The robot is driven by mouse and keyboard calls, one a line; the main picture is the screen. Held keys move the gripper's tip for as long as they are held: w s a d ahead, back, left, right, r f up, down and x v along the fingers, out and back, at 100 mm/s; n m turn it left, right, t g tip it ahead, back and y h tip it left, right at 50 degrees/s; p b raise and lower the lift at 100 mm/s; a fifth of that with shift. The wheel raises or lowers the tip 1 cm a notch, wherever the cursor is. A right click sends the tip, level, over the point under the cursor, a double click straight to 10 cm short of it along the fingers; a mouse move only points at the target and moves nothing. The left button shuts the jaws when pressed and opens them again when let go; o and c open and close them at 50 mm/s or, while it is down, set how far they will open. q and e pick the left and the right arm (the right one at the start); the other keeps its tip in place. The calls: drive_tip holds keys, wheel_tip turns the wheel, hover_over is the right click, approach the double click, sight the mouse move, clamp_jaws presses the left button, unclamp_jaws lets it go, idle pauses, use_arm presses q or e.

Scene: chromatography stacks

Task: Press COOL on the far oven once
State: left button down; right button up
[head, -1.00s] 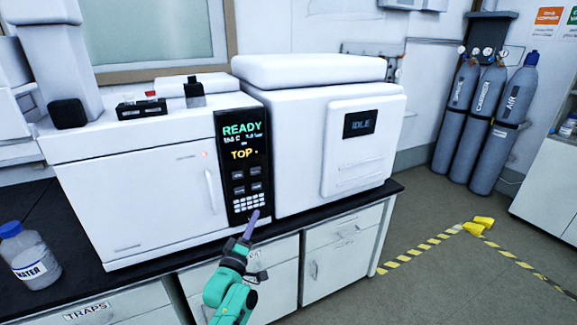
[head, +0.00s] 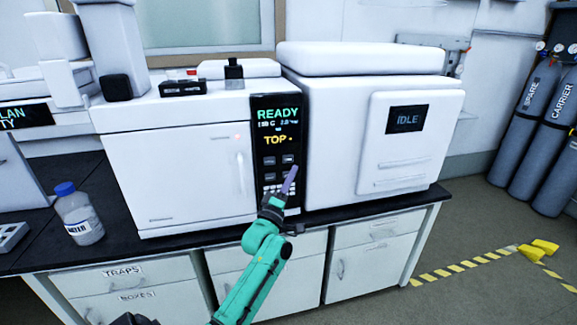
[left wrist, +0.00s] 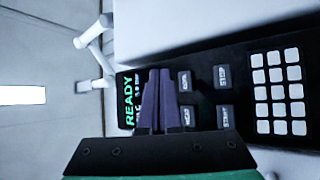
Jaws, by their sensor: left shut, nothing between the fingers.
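A white oven unit (head: 180,165) stands on the bench with a black control panel (head: 262,146) on its right side. The panel reads READY and TOP in the head view. Small dark buttons (head: 270,161) sit below the text; the left wrist view shows several labelled buttons (left wrist: 222,77) and a white keypad (left wrist: 278,90), with most labels too blurred to read surely. My left gripper (head: 291,170) is shut and empty, its purple fingers in front of the button area. In the left wrist view its fingertips (left wrist: 158,72) lie over the panel beside the buttons; I cannot tell whether they touch.
A second white unit (head: 340,150) with an IDLE screen stands close on the right. A water bottle (head: 78,213) stands on the black bench at left. Gas cylinders (head: 545,130) stand at far right.

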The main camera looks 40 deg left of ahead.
sight(288, 158)
use_arm(q)
drive_tip(key=w+a+b, duration=0.2)
drive_tip(key=a, duration=0.1)
drive_tip(key=shift+w+a, duration=0.25)
drive_tip(key=shift+a, duration=0.05)
idle(1.7)
drive_tip(key=shift+a+b, duration=0.1)
drive_tip(key=shift+b, duration=0.3)
drive_tip(key=shift+w+a, duration=0.25)
